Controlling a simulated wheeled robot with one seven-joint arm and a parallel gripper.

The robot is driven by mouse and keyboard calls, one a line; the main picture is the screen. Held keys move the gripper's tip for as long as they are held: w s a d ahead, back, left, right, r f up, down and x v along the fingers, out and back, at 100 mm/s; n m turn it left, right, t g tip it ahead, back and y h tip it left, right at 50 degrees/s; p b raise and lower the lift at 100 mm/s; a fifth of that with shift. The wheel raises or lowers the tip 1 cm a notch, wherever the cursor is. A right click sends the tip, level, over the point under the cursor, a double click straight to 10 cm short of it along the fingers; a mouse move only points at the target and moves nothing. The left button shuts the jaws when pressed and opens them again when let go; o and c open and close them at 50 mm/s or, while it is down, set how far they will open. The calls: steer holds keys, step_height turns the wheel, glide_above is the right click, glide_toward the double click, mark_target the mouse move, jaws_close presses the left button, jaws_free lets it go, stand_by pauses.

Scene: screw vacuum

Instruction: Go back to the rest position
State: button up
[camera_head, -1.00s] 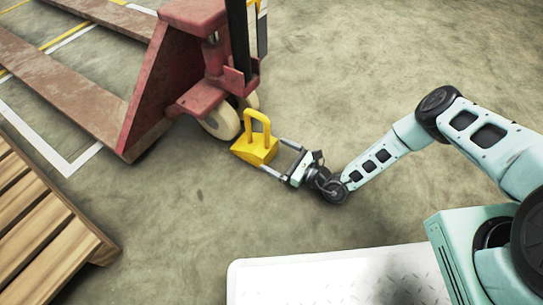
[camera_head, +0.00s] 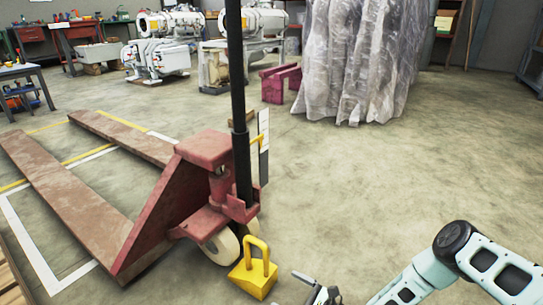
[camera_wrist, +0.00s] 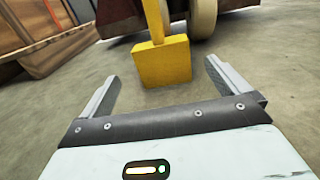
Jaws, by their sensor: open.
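My gripper (camera_wrist: 160,88) is open and empty in the wrist view, its two fingers apart. In the head view only part of my gripper (camera_head: 306,281) shows at the bottom edge, right of a yellow wheel chock. The yellow chock (camera_head: 253,278) with its loop handle stands on the floor against or very near the pallet jack's wheel. In the wrist view the chock (camera_wrist: 162,62) is ahead of the fingers, with a gap of floor between. The red pallet jack (camera_head: 160,215) stands at the left, its dark handle upright.
A wooden pallet (camera_head: 12,280) is at the lower left. Plastic-wrapped goods (camera_head: 355,60), a red stand (camera_head: 281,82), grey pump machines (camera_head: 160,45) and workbenches (camera_head: 55,40) are at the back. The concrete floor (camera_head: 400,165) to the right is clear.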

steer(key=s+d+r+n+g+h, duration=0.1)
steer(key=s+d+r+n+g, duration=0.15)
steer(key=r+n+g, duration=0.45)
steer(key=s+d+r+n+g, duration=0.1)
steer(key=s+r+n+g, duration=0.2)
steer(key=r+n+g, duration=0.35)
steer(key=s+d+r+n+t+h, duration=0.3)
steer(key=d+r+n+h, duration=0.35)
steer(key=d+r, duration=0.5)
steer(key=s+d+r+n+t+h, duration=0.4)
steer(key=d+r+h, duration=0.3)
steer(key=d+r, duration=0.45)
steer(key=s+a+r+n+g+p, duration=0.2)
steer(key=s+a+r+n+p, duration=0.2)
steer(key=s+a+r+p, duration=0.5)
steer(key=s+a+r+n+g+p, duration=0.2)
steer(key=s+a+r+n+p, duration=0.25)
steer(key=a+r+p, duration=0.85)
step_height(320, 180, up, 38)
steer(key=d+p, duration=0.2)
steer(key=p, duration=3.2)
steer(key=shift+w, duration=0.25)
steer(key=shift+d+f, duration=0.1)
